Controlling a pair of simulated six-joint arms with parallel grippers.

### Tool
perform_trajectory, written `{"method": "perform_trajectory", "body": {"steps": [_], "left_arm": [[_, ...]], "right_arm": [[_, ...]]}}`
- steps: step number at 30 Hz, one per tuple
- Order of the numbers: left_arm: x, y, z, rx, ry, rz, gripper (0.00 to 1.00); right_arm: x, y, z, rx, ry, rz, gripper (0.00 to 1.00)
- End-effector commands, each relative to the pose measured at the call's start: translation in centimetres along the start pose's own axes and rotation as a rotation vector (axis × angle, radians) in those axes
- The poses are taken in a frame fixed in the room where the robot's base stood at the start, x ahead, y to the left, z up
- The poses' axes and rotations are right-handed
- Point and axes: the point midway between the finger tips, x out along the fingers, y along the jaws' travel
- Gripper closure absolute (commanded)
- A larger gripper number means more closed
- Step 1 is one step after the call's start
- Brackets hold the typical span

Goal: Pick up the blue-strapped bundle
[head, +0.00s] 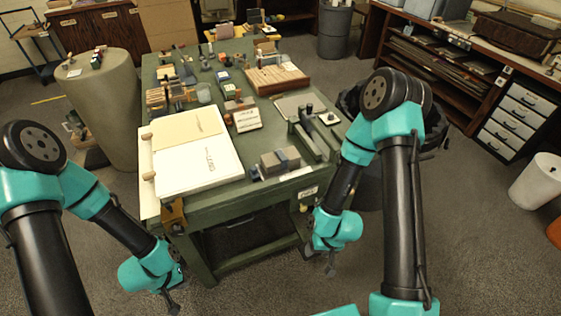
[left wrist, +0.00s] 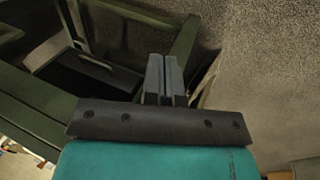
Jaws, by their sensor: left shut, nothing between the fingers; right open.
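A grey block-like bundle (head: 270,163) lies near the front right edge of the green table, with what looks like a dark blue strap (head: 290,158) around it. My left gripper (head: 172,304) is low in front of the table's left corner, well away from the bundle. In the left wrist view its fingers (left wrist: 165,75) are together with nothing between them. My right gripper (head: 331,266) is open and empty, hanging below table height in front of the table's right side, apart from the bundle.
The green table (head: 205,215) holds a white board with paper (head: 200,165) at the front left. Several small blocks and boxes crowd its back half. A grey tool with a long bar (head: 307,140) stands just right of the bundle. Open floor lies in front.

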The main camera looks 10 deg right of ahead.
Motion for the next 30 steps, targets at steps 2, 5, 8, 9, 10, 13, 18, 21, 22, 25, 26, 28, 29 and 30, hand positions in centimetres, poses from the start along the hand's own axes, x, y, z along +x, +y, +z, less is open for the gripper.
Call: {"method": "perform_trajectory", "body": {"steps": [2,5,8,9,10,13,18,21,22,25,26,28,29,30], "left_arm": [[0.0,0.0,0.0,0.0,0.0,0.0,1.0],[0.0,0.0,0.0,0.0,0.0,0.0,0.97],[0.0,0.0,0.0,0.0,0.0,0.0,0.88],[0.0,0.0,0.0,0.0,0.0,0.0,0.84],[0.0,0.0,0.0,0.0,0.0,0.0,0.81],[0.0,0.0,0.0,0.0,0.0,0.0,0.71],[0.0,0.0,0.0,0.0,0.0,0.0,0.55],[0.0,0.0,0.0,0.0,0.0,0.0,0.45],[0.0,0.0,0.0,0.0,0.0,0.0,0.43],[0.0,0.0,0.0,0.0,0.0,0.0,0.33],[0.0,0.0,0.0,0.0,0.0,0.0,0.3],[0.0,0.0,0.0,0.0,0.0,0.0,0.23],[0.0,0.0,0.0,0.0,0.0,0.0,0.21],[0.0,0.0,0.0,0.0,0.0,0.0,0.17]], "right_arm": [[0.0,0.0,0.0,0.0,0.0,0.0,0.45],[0.0,0.0,0.0,0.0,0.0,0.0,0.45],[0.0,0.0,0.0,0.0,0.0,0.0,0.45],[0.0,0.0,0.0,0.0,0.0,0.0,0.45],[0.0,0.0,0.0,0.0,0.0,0.0,0.45],[0.0,0.0,0.0,0.0,0.0,0.0,0.45],[0.0,0.0,0.0,0.0,0.0,0.0,0.45],[0.0,0.0,0.0,0.0,0.0,0.0,0.45],[0.0,0.0,0.0,0.0,0.0,0.0,0.45],[0.0,0.0,0.0,0.0,0.0,0.0,0.45],[0.0,0.0,0.0,0.0,0.0,0.0,0.45],[0.0,0.0,0.0,0.0,0.0,0.0,0.45],[0.0,0.0,0.0,0.0,0.0,0.0,0.45],[0.0,0.0,0.0,0.0,0.0,0.0,0.45]]}}
